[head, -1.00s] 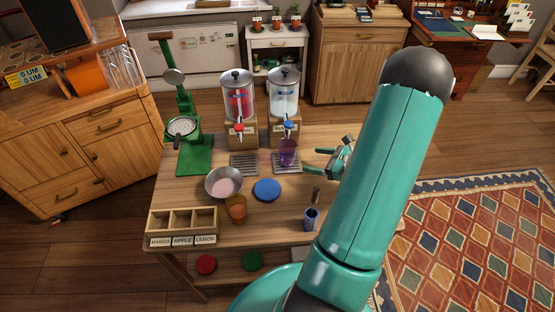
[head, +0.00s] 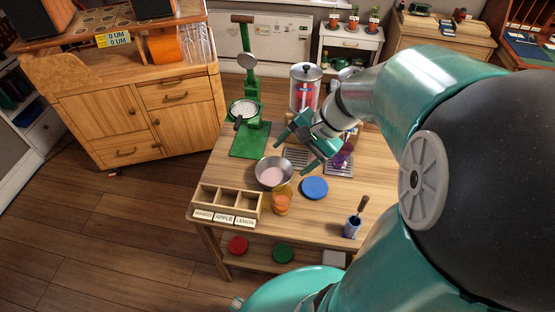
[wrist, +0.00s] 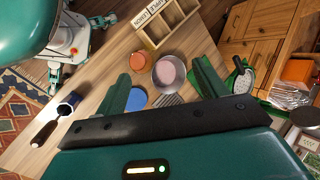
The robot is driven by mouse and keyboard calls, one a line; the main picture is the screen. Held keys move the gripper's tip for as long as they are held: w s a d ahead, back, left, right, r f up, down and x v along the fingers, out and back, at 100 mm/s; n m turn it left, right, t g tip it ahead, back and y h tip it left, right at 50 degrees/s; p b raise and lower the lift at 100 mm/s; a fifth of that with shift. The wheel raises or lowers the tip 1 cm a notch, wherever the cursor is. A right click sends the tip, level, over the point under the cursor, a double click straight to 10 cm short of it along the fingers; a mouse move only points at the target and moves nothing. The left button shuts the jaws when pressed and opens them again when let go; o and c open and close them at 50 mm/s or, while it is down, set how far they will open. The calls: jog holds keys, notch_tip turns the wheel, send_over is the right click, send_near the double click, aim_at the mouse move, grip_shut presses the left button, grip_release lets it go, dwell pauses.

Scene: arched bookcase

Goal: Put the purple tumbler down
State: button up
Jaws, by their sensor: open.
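The purple tumbler (head: 341,160) stands on the right drip tray (head: 341,170) on the wooden table, partly hidden behind my arm in the head view. My gripper (head: 296,150) is open and empty, above the table to the left of the tumbler and apart from it. In the wrist view my gripper's two spread fingers (wrist: 158,84) have nothing between them that they hold. The tumbler is not visible in the wrist view.
A metal bowl (head: 267,182), an orange tumbler (head: 282,203) and a blue disc (head: 314,188) lie near my gripper. A green press (head: 247,110) stands at the back left, a red drink dispenser (head: 304,90) behind. A labelled wooden box (head: 232,201) sits at the front left.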

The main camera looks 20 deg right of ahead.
jog(key=s+a+r+n+t+h, duration=0.2)
jog(key=s+a+r+n+h, duration=0.3)
jog(key=n, duration=0.6)
notch_tip(320, 180, up, 5)
jog(key=s+a, duration=0.2)
jog(key=a, duration=0.1)
jog(key=shift+s+f+n+t, duration=0.15)
jog(key=shift+s+n+t, duration=0.15)
jog(key=shift+s+n, duration=0.1)
jog(key=shift+d, duration=0.15)
